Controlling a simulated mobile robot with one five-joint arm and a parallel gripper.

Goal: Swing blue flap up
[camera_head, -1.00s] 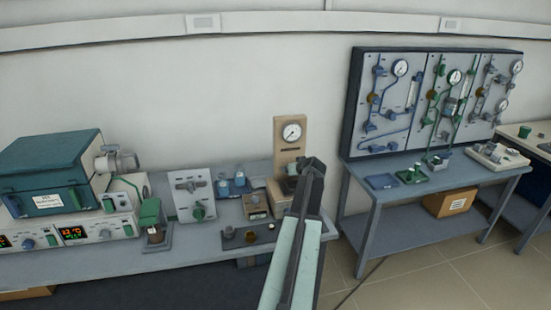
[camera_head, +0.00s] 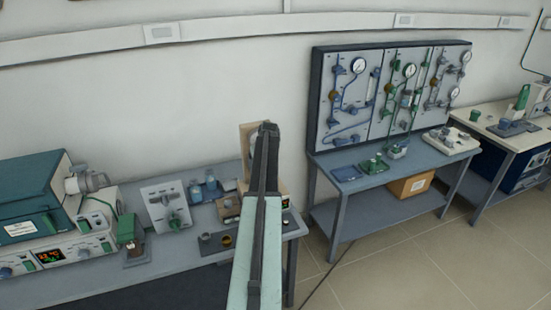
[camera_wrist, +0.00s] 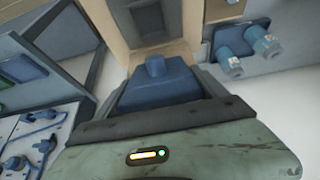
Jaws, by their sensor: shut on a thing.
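In the wrist view, a blue flap-like part (camera_wrist: 170,88) with a small raised knob on it lies right before my gripper (camera_wrist: 155,64). Behind it stands an open beige housing (camera_wrist: 114,52). My gripper is shut on the blue part, though its fingertips are hard to make out. My arm covers most of that stand, and the blue flap is hidden there.
Two blue bottles (camera_head: 204,187) stand left of my arm on the grey bench (camera_head: 180,247). A grey valve panel (camera_head: 160,205) and a teal furnace (camera_head: 30,195) are further left. A gauge board (camera_head: 390,95) stands over a second table at right.

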